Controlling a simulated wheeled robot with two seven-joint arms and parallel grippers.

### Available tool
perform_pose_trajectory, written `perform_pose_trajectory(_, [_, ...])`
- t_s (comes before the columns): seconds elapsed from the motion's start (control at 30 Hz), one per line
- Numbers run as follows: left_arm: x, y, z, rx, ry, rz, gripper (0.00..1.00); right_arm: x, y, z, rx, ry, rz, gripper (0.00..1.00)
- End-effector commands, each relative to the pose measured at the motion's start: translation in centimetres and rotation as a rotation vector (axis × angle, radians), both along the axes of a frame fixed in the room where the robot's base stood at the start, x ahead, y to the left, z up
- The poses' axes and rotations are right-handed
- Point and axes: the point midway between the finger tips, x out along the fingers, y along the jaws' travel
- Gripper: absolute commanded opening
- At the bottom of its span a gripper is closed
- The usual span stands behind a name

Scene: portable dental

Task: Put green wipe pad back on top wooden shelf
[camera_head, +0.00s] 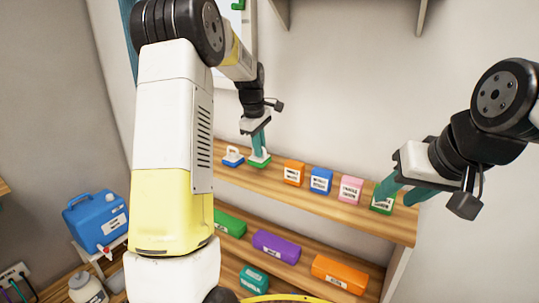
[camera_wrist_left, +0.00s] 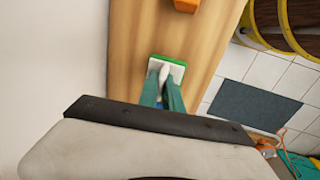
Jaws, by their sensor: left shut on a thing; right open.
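The green wipe pad (camera_head: 259,161) has a white handle on top and rests on or just above the top wooden shelf (camera_head: 333,208), near its left end. My left gripper (camera_head: 262,149) is shut on the pad's handle, with its fingers pointing down. In the left wrist view the pad (camera_wrist_left: 180,70) lies over the wood and the left gripper's fingers (camera_wrist_left: 163,84) close on the white handle. My right gripper (camera_head: 396,195) is open at the shelf's right end, around or in front of a green box (camera_head: 381,207); I cannot tell whether it touches it.
A blue wipe pad (camera_head: 232,157) stands just left of the green one. Orange (camera_head: 293,172), blue (camera_head: 321,180) and pink (camera_head: 350,189) boxes stand to its right. The lower shelf holds purple (camera_head: 276,246) and orange (camera_head: 340,273) boxes. A blue jug (camera_head: 95,219) stands at left.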

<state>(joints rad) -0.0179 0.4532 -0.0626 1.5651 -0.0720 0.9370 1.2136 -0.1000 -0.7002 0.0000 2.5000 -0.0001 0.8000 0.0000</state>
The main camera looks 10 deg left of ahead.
Motion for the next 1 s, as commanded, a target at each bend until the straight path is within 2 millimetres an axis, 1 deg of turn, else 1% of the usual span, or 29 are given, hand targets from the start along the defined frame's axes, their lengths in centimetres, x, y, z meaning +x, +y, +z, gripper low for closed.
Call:
perform_pose_trajectory(0.03, [-0.2,0.0,-1.1,-0.001,0.007,-0.001,0.0,0.0,0.0,0.0,0.0,0.0,0.0,0.41])
perform_pose_trajectory(0.1, [-0.2,0.0,-2.2,0.001,0.007,0.0,0.0,0.0,0.0,0.0,0.0,0.0,0.0,0.41])
perform_pose_trajectory(0.17, [-0.2,0.0,-2.7,0.0,0.004,0.0,0.0,0.0,0.0,0.0,0.0,0.0,0.0,0.41])
perform_pose_trajectory(0.5, [-0.2,0.0,-3.1,0.0,0.003,0.0,0.0,0.0,0.0,0.0,0.0,0.0,0.0,0.41])
perform_pose_trajectory(0.53, [-0.2,0.0,-3.1,0.0,0.003,0.0,0.13,0.0,0.0,0.0,0.0,0.0,0.0,0.41])
perform_pose_trajectory(0.57, [-0.2,0.0,-3.0,0.0,0.003,0.0,0.19,0.0,0.0,0.0,0.0,0.0,0.0,0.41])
perform_pose_trajectory(0.6, [-0.2,0.0,-3.0,0.0,0.003,0.0,0.27,0.0,0.0,0.0,0.0,0.0,0.0,0.41])
perform_pose_trajectory(0.63, [-0.2,0.0,-3.0,0.0,0.003,0.0,0.31,0.0,0.0,0.0,0.0,0.0,0.0,0.41])
perform_pose_trajectory(0.87, [-0.2,0.0,-3.0,0.0,0.003,0.0,0.31,0.0,0.0,0.0,0.0,0.0,0.0,0.41])
perform_pose_trajectory(1.0, [-0.2,0.0,-2.1,0.001,0.0,0.0,0.31,0.0,0.0,0.0,0.0,0.0,0.0,0.41])
